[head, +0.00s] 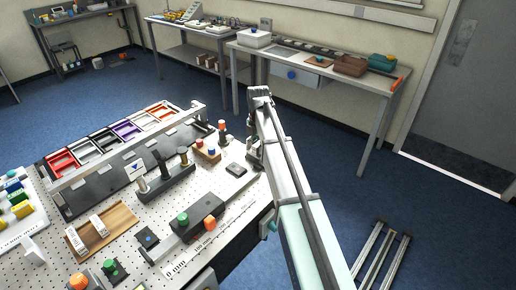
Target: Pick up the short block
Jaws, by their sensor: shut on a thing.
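Two pale labelled blocks, one at the left (75,240) and one at the right (98,225), lie in a wooden tray (122,216) on the table. The right end of that tray is bare. I cannot tell which block is the short block.
A raised rail (130,147) crosses before coloured bins (125,130). Pegboard between tray and stands is clear.

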